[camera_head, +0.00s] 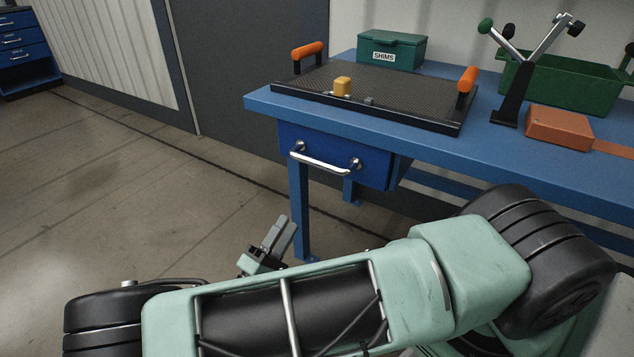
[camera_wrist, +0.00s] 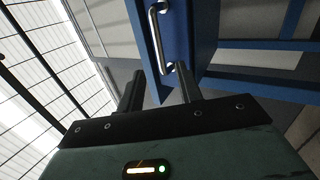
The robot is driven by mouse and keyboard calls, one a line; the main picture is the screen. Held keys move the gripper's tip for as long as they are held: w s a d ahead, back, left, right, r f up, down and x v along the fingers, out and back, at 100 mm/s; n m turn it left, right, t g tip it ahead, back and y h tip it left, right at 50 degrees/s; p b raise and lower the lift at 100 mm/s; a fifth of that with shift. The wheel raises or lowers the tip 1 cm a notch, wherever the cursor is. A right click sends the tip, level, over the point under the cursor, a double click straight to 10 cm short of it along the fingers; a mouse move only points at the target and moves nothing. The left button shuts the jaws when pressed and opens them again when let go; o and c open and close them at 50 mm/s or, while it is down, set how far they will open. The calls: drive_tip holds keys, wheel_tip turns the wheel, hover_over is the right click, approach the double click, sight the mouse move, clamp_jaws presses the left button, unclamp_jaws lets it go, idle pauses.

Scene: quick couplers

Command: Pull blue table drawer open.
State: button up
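The blue table drawer (camera_head: 335,153) hangs under the left end of the blue workbench, and its front looks shut. A silver bar handle (camera_head: 320,164) runs across that front. In the wrist view the handle (camera_wrist: 153,30) stands near upright on the blue drawer front (camera_wrist: 177,38). My gripper (camera_head: 279,234) is below and left of the handle in the head view, apart from it. In the wrist view my gripper (camera_wrist: 160,71) is open, with two dark fingers spread and nothing held. The handle's lower end appears between the fingertips, seemingly beyond them.
On the blue workbench (camera_head: 262,103) are a dark tray (camera_head: 400,97) with orange handles, a green SHIMS box (camera_head: 391,48), a green bin (camera_head: 570,88) and an orange-brown block (camera_head: 558,129). A bench leg (camera_head: 301,215) stands below the drawer. Floor at left is clear.

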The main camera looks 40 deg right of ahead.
drive_tip(key=t, duration=0.1)
drive_tip(key=b, duration=0.2)
approach(317, 160)
drive_tip(key=x, duration=0.9)
drive_tip(key=shift+w+d+f, duration=0.2)
drive_tip(key=shift+d, duration=0.3)
clamp_jaws()
